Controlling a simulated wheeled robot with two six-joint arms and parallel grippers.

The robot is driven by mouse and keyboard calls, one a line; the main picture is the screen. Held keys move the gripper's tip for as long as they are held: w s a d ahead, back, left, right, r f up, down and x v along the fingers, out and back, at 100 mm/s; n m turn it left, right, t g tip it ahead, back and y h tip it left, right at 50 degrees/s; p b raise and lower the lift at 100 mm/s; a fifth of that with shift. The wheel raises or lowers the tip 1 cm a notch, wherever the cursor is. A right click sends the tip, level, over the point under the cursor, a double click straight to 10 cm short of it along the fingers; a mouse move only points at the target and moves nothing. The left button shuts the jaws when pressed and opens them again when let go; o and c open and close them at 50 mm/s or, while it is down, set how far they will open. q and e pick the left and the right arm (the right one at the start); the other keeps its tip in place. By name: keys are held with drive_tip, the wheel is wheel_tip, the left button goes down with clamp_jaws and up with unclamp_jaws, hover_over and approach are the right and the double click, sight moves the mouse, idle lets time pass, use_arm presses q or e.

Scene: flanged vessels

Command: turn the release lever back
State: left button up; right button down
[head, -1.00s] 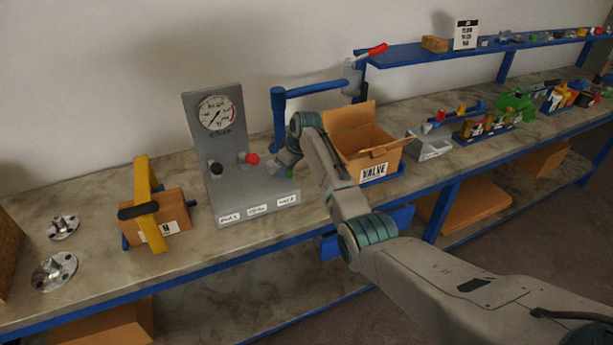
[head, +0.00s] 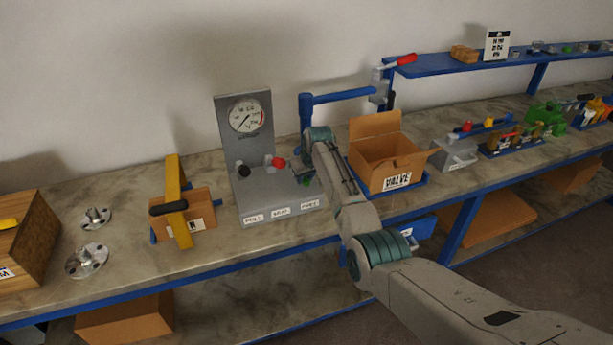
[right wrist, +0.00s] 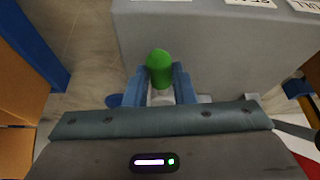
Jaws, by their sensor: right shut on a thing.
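A grey gauge stand (head: 226,140) on the bench carries a round dial, a black knob (head: 243,171), a red knob (head: 277,162) and a green-tipped lever (head: 306,180) at its right side. My right gripper (head: 304,174) is at that green tip. In the right wrist view, the green tip (right wrist: 159,66) sits between the two blue fingers of my right gripper (right wrist: 160,80), which is shut on it. The lever's lower part is hidden by the fingers and gripper body. My left gripper is not in view.
An open cardboard box (head: 385,160) stands close to the right of my right arm, with a blue post and crossbar (head: 340,97) behind it. A yellow-strapped box (head: 200,212) and metal flanges (head: 87,260) are at the left. Bare bench (head: 125,190) lies there.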

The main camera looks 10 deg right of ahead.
drive_tip(key=shift+r, duration=0.1)
drive_tip(key=c, duration=1.2)
unclamp_jaws()
drive_tip(key=b+v, duration=0.2)
drive_tip(key=v, duration=0.8)
drive_tip(key=shift+r+b, duration=0.3)
drive_tip(key=shift+b, duration=0.05)
